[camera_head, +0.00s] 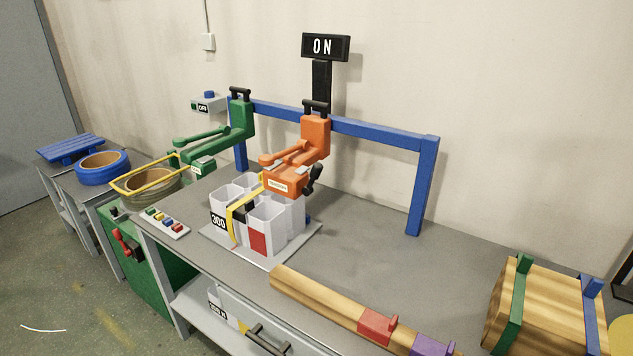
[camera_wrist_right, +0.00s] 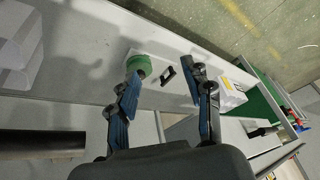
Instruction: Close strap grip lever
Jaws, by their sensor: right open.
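In the head view an orange strap tool (camera_head: 305,140) hangs at the blue frame over a group of white containers with a yellow strap (camera_head: 240,215) around them. A black lever (camera_head: 314,178) sticks up at a slant from the right side of the orange tool's lower end. A similar green tool (camera_head: 225,135) is further left. My right gripper (camera_wrist_right: 165,78) is open and empty in the right wrist view. The strap lever cannot be made out in that view. My left gripper is not in view.
In the right wrist view a white panel with a green knob (camera_wrist_right: 138,65) lies beyond my fingers. In the head view wooden logs (camera_head: 325,300) lie at the table's front and a banded wooden bundle (camera_head: 548,310) at right. The grey tabletop (camera_head: 390,265) between them is clear.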

